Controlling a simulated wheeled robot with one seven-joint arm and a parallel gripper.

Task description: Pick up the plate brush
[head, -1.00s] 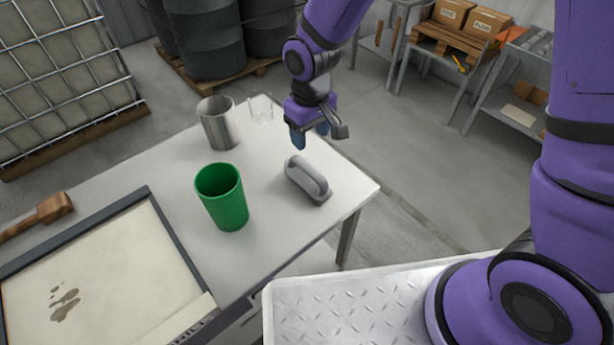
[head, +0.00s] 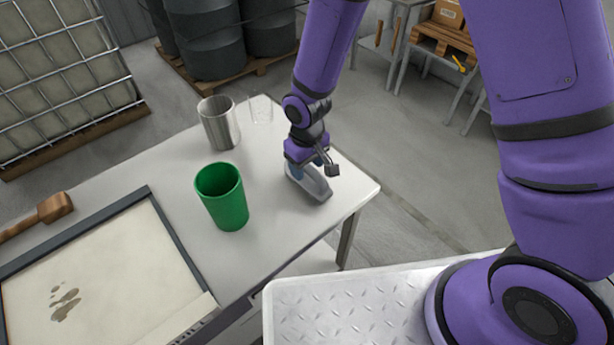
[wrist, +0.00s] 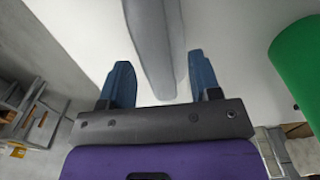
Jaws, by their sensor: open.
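The plate brush (head: 317,189) is a grey block with a raised handle, lying near the right end of the white table (head: 270,232). It also shows in the wrist view (wrist: 158,45), running up from between the fingers. My gripper (head: 309,172) is down over the brush in the head view and hides part of it. In the wrist view my gripper (wrist: 160,84) is open, with one blue finger on each side of the brush handle. I see gaps between the handle and both fingers.
A green cup (head: 222,197) stands left of the brush, with a steel beaker (head: 218,123) and a clear glass (head: 261,109) behind. A framed stained panel (head: 105,275) and a wooden mallet (head: 42,212) lie at the left.

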